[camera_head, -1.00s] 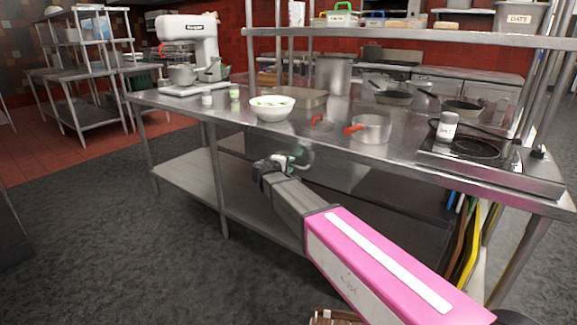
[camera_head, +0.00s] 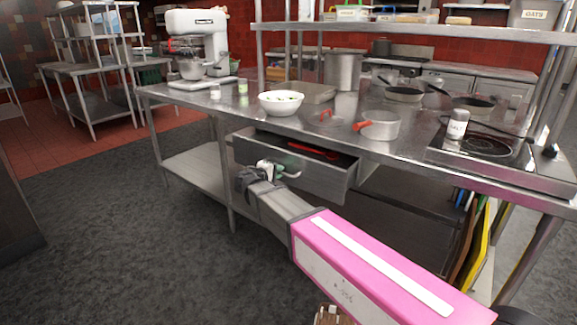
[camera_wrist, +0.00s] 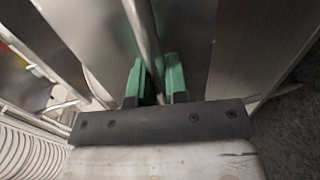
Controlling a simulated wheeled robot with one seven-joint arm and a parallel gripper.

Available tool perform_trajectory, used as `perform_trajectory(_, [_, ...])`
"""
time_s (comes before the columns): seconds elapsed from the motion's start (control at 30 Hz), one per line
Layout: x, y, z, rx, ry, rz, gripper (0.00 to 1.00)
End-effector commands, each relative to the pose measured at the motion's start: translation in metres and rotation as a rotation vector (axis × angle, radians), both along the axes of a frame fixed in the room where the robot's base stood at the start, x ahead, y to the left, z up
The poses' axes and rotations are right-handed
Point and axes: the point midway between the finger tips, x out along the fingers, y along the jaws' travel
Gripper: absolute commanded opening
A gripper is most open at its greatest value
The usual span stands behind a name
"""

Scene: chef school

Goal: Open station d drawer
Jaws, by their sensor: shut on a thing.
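The station drawer (camera_head: 318,182) under the steel worktable is pulled part way out, and its inside shows from above. A red utensil (camera_head: 312,150) lies inside it. A curved metal handle (camera_head: 292,172) is on the drawer front. My gripper (camera_head: 268,167) is at the handle. In the wrist view, my gripper's green fingers (camera_wrist: 156,82) are shut on the handle bar (camera_wrist: 143,38), which runs between them. My wrist hides part of the drawer front in the head view.
The worktable (camera_head: 215,112) holds a white bowl (camera_head: 281,103), a saucepan (camera_head: 382,126), a salt shaker (camera_head: 456,125) and a stand mixer (camera_head: 196,45). A lower shelf (camera_head: 195,178) is beneath. Boards (camera_head: 474,245) stand at the right.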

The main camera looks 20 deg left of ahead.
Motion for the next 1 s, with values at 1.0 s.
perform_trajectory(1.0, [-0.201,0.083,-0.001,0.001,0.003,-0.001,0.00])
